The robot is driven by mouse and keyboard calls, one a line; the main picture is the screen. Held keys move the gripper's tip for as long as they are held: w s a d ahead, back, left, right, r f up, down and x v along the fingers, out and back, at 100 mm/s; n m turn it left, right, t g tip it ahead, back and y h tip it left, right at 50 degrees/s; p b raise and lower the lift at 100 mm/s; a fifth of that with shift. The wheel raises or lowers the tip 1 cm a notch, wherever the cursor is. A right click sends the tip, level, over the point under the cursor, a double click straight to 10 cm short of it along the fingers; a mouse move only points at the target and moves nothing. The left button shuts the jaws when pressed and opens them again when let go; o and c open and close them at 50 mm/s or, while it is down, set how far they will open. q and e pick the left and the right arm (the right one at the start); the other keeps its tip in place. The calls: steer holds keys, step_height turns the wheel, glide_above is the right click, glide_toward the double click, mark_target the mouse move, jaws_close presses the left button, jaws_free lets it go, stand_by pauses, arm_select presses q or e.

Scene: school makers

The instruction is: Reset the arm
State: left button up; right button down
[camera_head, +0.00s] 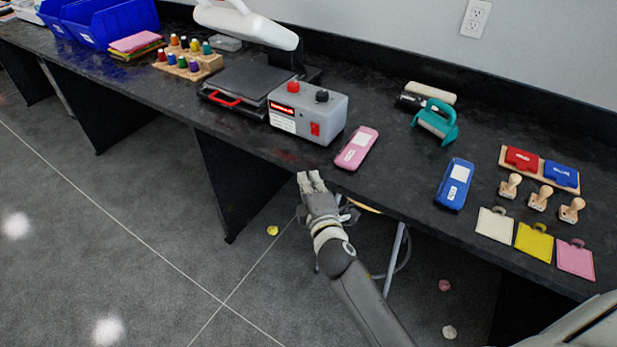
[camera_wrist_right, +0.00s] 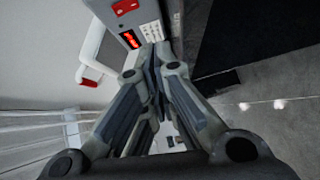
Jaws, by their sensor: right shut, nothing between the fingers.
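My right gripper (camera_head: 312,184) is at the front edge of the black bench, in front of the pink case and the grey control box. Its fingers are together with nothing between them. In the right wrist view the fingers of the right gripper (camera_wrist_right: 158,52) meet near the top middle, below the control box. The right arm reaches up from the bottom of the head view. My left gripper is in neither view.
The black bench (camera_head: 390,180) carries a heat press (camera_head: 240,80), its grey control box (camera_head: 308,112), a pink case (camera_head: 357,148), a blue case (camera_head: 455,184), a teal tool (camera_head: 436,121), stamps (camera_head: 540,197) and coloured tags (camera_head: 534,242). Crumpled scraps (camera_head: 445,285) lie on the floor.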

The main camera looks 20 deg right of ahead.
stand_by(0.3)
steer(key=s+f+m+g+y+p, duration=0.15)
steer(key=s+f, duration=0.35)
steer(key=f, duration=0.5)
steer(key=s+f+m+g, duration=0.2)
steer(key=s+f+g, duration=0.15)
steer(key=f, duration=0.65)
steer(key=s+f+m+g+p, duration=0.15)
steer(key=s+f, duration=0.35)
steer(key=f, duration=0.6)
steer(key=s+d+f+m+g, duration=0.1)
steer(key=s+f, duration=0.4)
steer(key=s, duration=0.7)
steer(key=s+d+f+m+g+p, duration=0.1)
steer(key=s+f+m+g, duration=0.3)
steer(key=s, duration=0.8)
steer(key=s+d+f+m+g, duration=0.1)
steer(key=s+f+m+g, duration=0.2)
steer(key=s+f, duration=0.5)
steer(key=s+g, duration=0.1)
steer(key=s, duration=0.3)
steer(key=shift+s+d+f, duration=0.25)
steer(key=shift+s+d, duration=0.15)
steer(key=shift+y, duration=0.25)
